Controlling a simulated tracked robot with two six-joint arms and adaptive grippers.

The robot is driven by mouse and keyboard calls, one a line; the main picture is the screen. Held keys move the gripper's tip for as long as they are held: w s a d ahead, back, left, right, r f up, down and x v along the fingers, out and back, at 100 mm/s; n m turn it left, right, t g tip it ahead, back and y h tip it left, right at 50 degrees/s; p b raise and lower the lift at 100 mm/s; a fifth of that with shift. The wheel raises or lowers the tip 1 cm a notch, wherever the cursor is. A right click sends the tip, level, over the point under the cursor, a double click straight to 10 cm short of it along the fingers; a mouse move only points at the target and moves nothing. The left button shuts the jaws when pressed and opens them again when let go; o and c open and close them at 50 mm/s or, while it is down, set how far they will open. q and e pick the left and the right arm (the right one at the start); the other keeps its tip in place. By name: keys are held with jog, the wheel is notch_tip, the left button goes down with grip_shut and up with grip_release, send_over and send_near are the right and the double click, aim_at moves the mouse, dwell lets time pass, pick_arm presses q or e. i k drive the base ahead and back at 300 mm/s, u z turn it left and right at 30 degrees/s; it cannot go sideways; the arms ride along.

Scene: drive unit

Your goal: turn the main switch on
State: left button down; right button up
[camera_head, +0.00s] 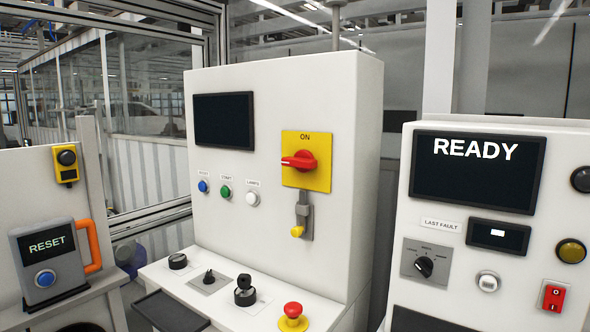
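The main switch is a red rotary handle (299,161) on a yellow plate (318,181) on the front of the middle white cabinet. The word ON is printed at the top of the plate. The handle lies roughly level, with its narrow end to the left, not up at ON. The screen (224,121) to its left is dark. Neither of my grippers is in view.
Below the switch is a grey fitting with a yellow end (297,231). The ledge carries knobs, a joystick (245,290) and a red emergency button (293,312). A READY panel (477,171) stands right, a RESET box (47,258) left. Space before the switch is clear.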

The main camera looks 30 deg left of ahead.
aim_at(304, 161)
jog(key=z, duration=0.2)
jog(key=k, duration=0.3)
jog(key=u, duration=0.95)
jog(key=i, duration=0.1)
jog(key=z, duration=2.3)
jog(key=k, duration=1.75)
jog(key=z, duration=1.2)
jog(key=i, duration=0.1)
jog(key=u, duration=3.1)
jog(key=i, duration=1)
jog(key=z, duration=0.05)
